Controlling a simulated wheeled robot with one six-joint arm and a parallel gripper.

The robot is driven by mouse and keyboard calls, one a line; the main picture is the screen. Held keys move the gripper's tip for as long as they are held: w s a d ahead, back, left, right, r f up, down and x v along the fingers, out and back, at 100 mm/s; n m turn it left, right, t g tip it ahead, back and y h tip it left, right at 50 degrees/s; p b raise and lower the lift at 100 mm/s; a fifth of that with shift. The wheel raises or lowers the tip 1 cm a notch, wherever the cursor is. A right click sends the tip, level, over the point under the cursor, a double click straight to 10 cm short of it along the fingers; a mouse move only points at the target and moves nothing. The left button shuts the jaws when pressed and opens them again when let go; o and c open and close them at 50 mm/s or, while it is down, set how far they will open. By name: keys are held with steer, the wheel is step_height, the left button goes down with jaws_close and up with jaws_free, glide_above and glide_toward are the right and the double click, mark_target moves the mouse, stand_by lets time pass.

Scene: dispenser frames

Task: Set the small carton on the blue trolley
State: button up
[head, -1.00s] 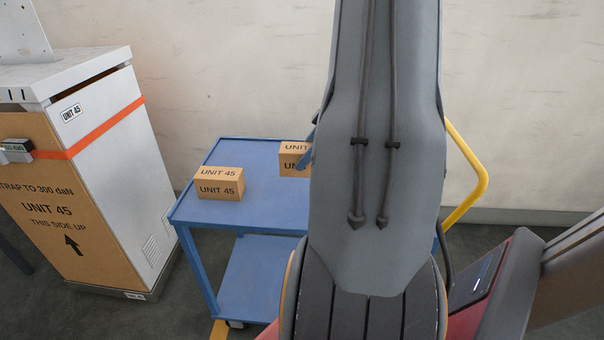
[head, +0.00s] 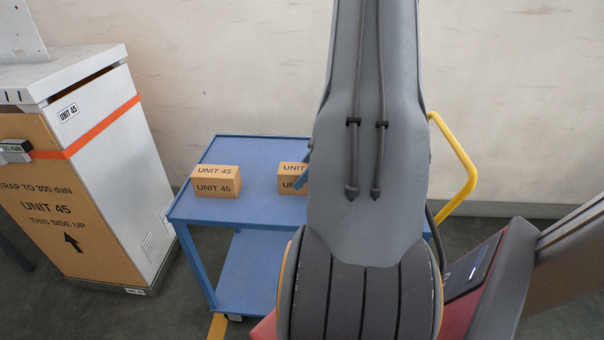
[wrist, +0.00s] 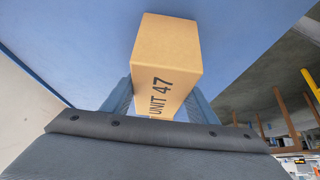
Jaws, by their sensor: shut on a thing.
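My gripper (wrist: 160,95) is shut on the small carton (wrist: 165,45), a tan box marked UNIT 47, with a blue finger on each side. In the wrist view the blue top of the trolley (wrist: 255,35) lies behind the carton. In the head view the held carton (head: 291,170) shows at the left edge of my arm, partly hidden by it and a blue finger. It is over the blue trolley (head: 255,210); I cannot tell whether it touches the top. My arm hides the right part of the trolley.
Another tan carton (head: 216,181) marked UNIT 45 stands on the trolley top, left of the held one with a gap between. A white and tan cabinet (head: 110,170) with an orange strap stands left of the trolley. The trolley's yellow handle (head: 465,170) is at the right.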

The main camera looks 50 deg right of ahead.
steer(key=o, duration=1.4)
steer(key=shift+f, duration=0.1)
steer(key=b+v, duration=0.3)
steer(key=v, duration=0.9)
steer(key=shift+a+b, duration=0.1)
steer(key=shift+b, duration=0.3)
steer(key=a+m+g+h, duration=0.1)
steer(key=a+m, duration=0.1)
steer(key=a, duration=1.1)
steer(key=s+a+m+g+h, duration=0.1)
steer(key=a+m, duration=0.2)
steer(key=a, duration=1.1)
steer(key=s+a+m+g+h, duration=0.1)
steer(key=a+m+g+h, duration=0.1)
steer(key=a, duration=1.2)
steer(key=shift+s+a+f+m, duration=0.15)
steer(key=shift+a+f+m, duration=0.1)
steer(key=shift+m, duration=0.15)
steer(key=shift+d, duration=0.1)
